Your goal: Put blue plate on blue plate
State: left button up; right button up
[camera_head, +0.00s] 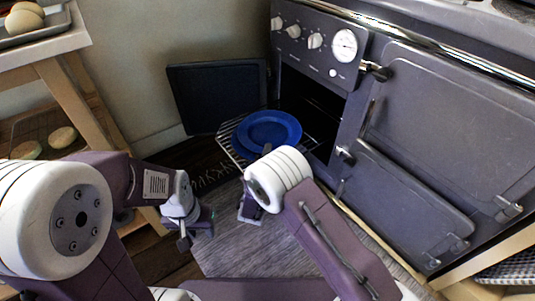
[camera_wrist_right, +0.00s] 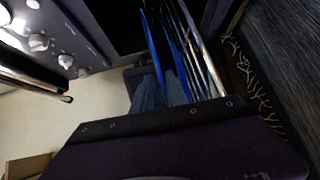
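The upper blue plate (camera_head: 270,129) is over a second blue plate (camera_head: 240,146) on a wire rack at the oven's opening. Its edge is a little up and right of the lower one. In the right wrist view the upper plate (camera_wrist_right: 155,45) is edge-on, running between the close fingers of my right gripper (camera_wrist_right: 161,92); the lower plate (camera_wrist_right: 180,42) is alongside.
The wire rack (camera_head: 311,137) sticks out of the dark oven, with the open door (camera_head: 216,95) at left. Oven knobs (camera_head: 315,41) are above. A wooden shelf (camera_head: 65,90) stands at left. A grey rug (camera_head: 235,255) covers the floor.

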jog(key=shift+f, duration=0.15)
jog(key=shift+r+p, duration=0.2)
jog(key=shift+p, duration=0.1)
jog(key=shift+r+p, duration=0.5)
jog(key=p+v, duration=0.4)
jog(key=v, duration=0.8)
jog(key=shift+f, duration=0.2)
